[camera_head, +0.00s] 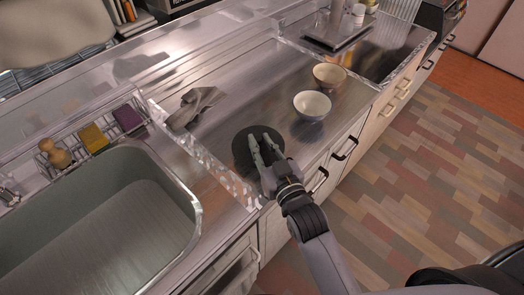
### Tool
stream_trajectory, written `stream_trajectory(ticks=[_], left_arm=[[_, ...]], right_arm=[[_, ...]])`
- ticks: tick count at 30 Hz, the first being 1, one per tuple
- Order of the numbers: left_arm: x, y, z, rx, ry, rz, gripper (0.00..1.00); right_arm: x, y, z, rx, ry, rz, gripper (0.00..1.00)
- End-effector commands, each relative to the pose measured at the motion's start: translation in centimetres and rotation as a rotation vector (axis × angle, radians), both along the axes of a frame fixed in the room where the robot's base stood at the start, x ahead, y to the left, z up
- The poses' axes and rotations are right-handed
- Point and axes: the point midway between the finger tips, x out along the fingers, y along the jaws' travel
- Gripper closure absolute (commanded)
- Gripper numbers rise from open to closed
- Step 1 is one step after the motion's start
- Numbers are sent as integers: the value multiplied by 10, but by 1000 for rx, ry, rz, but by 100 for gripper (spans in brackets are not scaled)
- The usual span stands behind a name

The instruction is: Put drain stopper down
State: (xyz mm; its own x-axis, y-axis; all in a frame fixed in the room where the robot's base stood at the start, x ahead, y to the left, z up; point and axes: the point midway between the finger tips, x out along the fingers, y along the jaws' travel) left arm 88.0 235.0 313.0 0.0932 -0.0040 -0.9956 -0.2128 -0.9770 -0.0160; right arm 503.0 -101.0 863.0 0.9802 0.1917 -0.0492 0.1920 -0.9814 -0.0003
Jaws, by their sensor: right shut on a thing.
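The drain stopper, a dark round disc (243,153), is over the steel counter (228,104) just right of the sink. My right gripper (262,142) reaches in from the lower right and is shut on the stopper. The fingers hide its right part. I cannot tell whether the disc touches the counter or is slightly above it. My left gripper is not in view.
An empty sink (100,225) is at left. A rack with a yellow sponge (94,138), a purple sponge (128,118) and a wooden brush (55,154) is behind it. A grey cloth (193,107), a white bowl (312,105) and a tan bowl (329,76) stand nearby.

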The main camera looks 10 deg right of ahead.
Motion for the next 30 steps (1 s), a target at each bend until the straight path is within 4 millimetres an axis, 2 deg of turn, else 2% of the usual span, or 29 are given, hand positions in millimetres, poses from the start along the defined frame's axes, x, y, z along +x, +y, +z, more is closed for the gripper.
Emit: stream_trajectory(ticks=[1, 5, 17, 18, 26, 30], left_arm=[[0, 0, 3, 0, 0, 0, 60], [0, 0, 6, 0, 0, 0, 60], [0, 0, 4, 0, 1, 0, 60], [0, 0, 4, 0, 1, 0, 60], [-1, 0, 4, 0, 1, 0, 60], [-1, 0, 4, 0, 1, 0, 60]], right_arm=[[0, 0, -9, -2, 5, 0, 100], [0, 0, -22, -1, 2, -1, 100], [0, 0, -28, 0, 0, -1, 100], [0, 0, -27, 0, 1, -1, 77], [0, 0, -27, 0, 1, 0, 59], [0, 0, -27, 0, 1, 0, 59]])
